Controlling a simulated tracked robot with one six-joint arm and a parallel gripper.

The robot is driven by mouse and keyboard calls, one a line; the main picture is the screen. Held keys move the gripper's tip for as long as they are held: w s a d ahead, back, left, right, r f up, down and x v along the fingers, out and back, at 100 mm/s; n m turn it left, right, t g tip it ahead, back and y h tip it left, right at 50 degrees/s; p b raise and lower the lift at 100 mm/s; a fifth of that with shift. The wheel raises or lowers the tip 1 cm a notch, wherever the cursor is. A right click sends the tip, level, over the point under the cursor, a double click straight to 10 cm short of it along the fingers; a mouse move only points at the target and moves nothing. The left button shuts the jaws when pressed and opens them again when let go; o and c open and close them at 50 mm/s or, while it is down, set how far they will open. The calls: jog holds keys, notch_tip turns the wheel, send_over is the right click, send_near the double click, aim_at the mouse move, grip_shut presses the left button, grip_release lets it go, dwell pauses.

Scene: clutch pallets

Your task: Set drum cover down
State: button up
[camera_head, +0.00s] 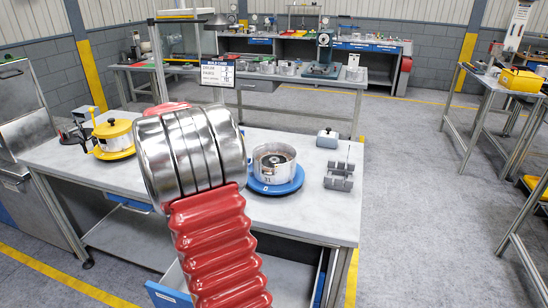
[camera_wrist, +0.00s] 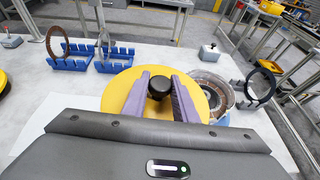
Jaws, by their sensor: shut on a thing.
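In the wrist view my gripper (camera_wrist: 159,88) is shut on the black knob of a round yellow drum cover (camera_wrist: 118,88). The knob sits between the two purple fingers. The cover hides part of an open metal drum (camera_wrist: 212,84) behind it to the right; the gap between them cannot be told. In the head view an open drum (camera_head: 273,160) stands on a blue round base (camera_head: 283,187). My arm hides the gripper and held cover there. At the left, another yellow-topped drum (camera_head: 113,128) with a black knob stands on a yellow base.
Blue racks (camera_wrist: 72,62) stand beyond the cover, one with a brown ring (camera_wrist: 57,44). A black ring (camera_wrist: 260,88) stands at right. A grey rack (camera_head: 340,178) and small grey box (camera_head: 327,138) stand on the bench. The bench's front right is clear.

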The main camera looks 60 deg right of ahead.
jog(key=s+d+r+m+g, duration=0.3)
jog(key=s+d+r+g, duration=0.1)
jog(key=s+d, duration=1)
jog(key=shift+s+m, duration=0.15)
jog(key=shift+m, duration=0.15)
jog(key=shift+f, duration=2.45)
jog(key=shift+f, duration=2.5)
jog(key=shift+f, duration=0.45)
jog(key=o, duration=1.1)
